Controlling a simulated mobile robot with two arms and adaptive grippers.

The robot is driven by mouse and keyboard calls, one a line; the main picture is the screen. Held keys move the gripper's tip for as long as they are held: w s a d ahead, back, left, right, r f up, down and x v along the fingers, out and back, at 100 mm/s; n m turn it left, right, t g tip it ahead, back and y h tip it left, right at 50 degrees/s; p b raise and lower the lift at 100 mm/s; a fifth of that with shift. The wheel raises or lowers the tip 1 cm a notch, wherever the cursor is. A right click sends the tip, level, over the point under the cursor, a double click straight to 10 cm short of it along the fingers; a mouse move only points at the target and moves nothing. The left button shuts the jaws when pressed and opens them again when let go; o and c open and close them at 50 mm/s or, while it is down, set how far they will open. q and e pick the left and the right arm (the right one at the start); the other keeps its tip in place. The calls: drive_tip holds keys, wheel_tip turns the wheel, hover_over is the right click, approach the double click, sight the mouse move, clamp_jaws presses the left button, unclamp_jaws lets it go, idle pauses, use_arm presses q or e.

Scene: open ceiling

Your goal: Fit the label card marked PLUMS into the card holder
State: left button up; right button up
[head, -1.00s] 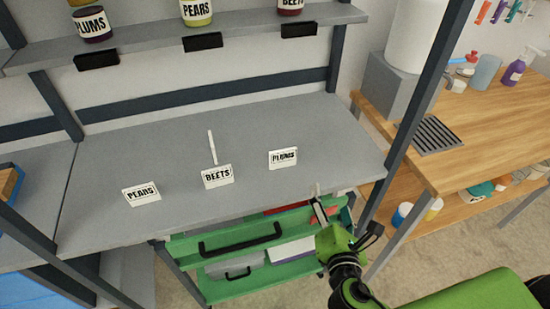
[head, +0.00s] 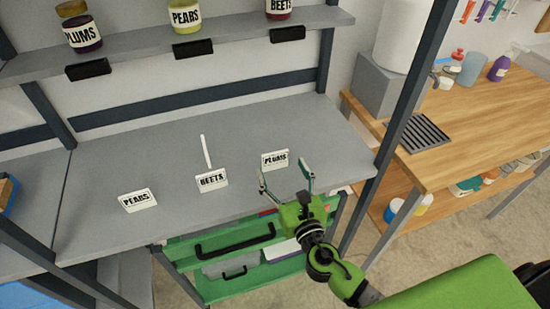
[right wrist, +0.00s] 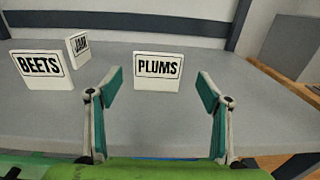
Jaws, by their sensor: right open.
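The PLUMS card (head: 275,160) stands white with black letters on the grey bench, right of the other cards. It also shows in the right wrist view (right wrist: 158,70), ahead and between my fingers. My right gripper (head: 284,177) is open and empty at the bench's front edge, its fingers spread toward the card but apart from it. Black card holders sit on the shelf edge: one below the PLUMS jar (head: 88,71), one below the PEARS jar (head: 193,49), one below the BEETS jar (head: 288,33). They look empty. My left gripper is out of view.
The BEETS card (head: 211,181) and PEARS card (head: 138,201) stand left of the PLUMS card. A JAM card (right wrist: 78,44) stands behind the BEETS card. A dark post (head: 398,100) rises at the bench's right. A green drawer unit (head: 225,262) is below the bench front.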

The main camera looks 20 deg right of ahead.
sight(276, 158)
drive_tip(key=w, duration=0.1)
drive_tip(key=w+p, duration=0.1)
drive_tip(key=w, duration=0.1)
drive_tip(key=w+r, duration=0.1)
drive_tip(key=shift+w+a+p, duration=0.2)
drive_tip(key=shift+a+p, duration=0.05)
drive_tip(key=shift+p, duration=0.05)
drive_tip(key=shift+w+f, duration=0.15)
drive_tip(key=shift+w, duration=0.3)
drive_tip(key=shift+s, duration=0.1)
drive_tip(key=c, duration=1)
drive_tip(key=shift+c, duration=0.2)
